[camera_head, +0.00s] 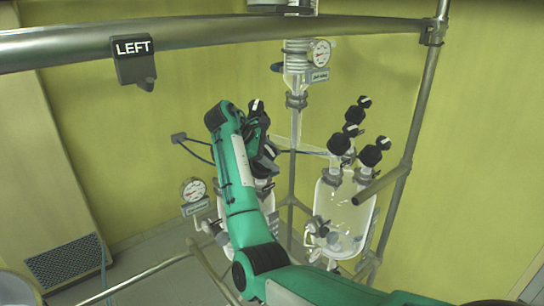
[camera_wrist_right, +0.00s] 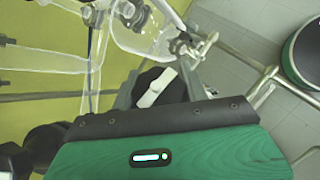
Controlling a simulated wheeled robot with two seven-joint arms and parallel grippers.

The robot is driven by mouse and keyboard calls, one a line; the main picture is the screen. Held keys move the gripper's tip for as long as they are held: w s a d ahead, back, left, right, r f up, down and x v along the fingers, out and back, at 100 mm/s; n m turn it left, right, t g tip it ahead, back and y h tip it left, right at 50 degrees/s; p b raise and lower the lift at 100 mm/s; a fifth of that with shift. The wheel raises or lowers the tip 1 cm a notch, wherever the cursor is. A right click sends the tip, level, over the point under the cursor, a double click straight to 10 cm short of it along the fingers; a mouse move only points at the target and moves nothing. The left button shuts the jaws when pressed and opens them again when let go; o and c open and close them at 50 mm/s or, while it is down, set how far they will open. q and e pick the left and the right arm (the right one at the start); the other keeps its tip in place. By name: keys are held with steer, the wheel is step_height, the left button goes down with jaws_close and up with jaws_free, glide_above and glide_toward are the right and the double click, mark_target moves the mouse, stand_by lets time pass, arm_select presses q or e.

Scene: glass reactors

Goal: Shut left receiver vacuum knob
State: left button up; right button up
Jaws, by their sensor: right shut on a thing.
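The knob in my grip (camera_wrist_right: 157,88) is black with a white bar across its face; in the right wrist view it sits between the fingers, the bar tilted. My right gripper (camera_wrist_right: 155,84) is shut on it. In the head view the gripper (camera_head: 262,150) is at the top of the left glass receiver (camera_head: 264,203), and a black knob with a white mark (camera_head: 257,106) shows beside it. My green arm hides much of this receiver. Whether the grasped knob is the vacuum one cannot be read. My left gripper is not in view.
The right glass receiver (camera_head: 345,210) carries several black knobs (camera_head: 371,156) on top. A round gauge (camera_head: 193,190) stands left of my arm; another (camera_head: 321,53) is higher up. A "LEFT" sign (camera_head: 133,48) hangs from the metal rail (camera_head: 200,33). Metal posts (camera_head: 408,150) frame the right side.

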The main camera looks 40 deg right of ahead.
steer(key=m+g+y, duration=0.2)
steer(key=m+y, duration=0.1)
steer(key=shift+s+a+f, duration=0.1)
steer(key=shift+a, duration=0.2)
steer(key=m+y, duration=0.1)
steer(key=y, duration=0.1)
steer(key=m+g+y, duration=0.1)
steer(key=m, duration=0.1)
steer(key=shift+s+a+m+y, duration=0.1)
steer(key=shift+a+m+y, duration=0.1)
steer(key=shift+m+y, duration=0.15)
steer(key=m+y, duration=0.2)
steer(key=y, duration=0.1)
steer(key=m+y, duration=0.1)
steer(key=shift+a+m+y, duration=0.25)
steer(key=shift+y, duration=0.1)
steer(key=shift+a+m+t+y, duration=0.15)
steer(key=shift+m+y, duration=0.6)
steer(key=shift+y, duration=0.1)
steer(key=shift+a+m+t+y, duration=0.1)
steer(key=shift+m+t+y, duration=0.05)
steer(key=shift+m+y, duration=0.65)
steer(key=o, duration=1)
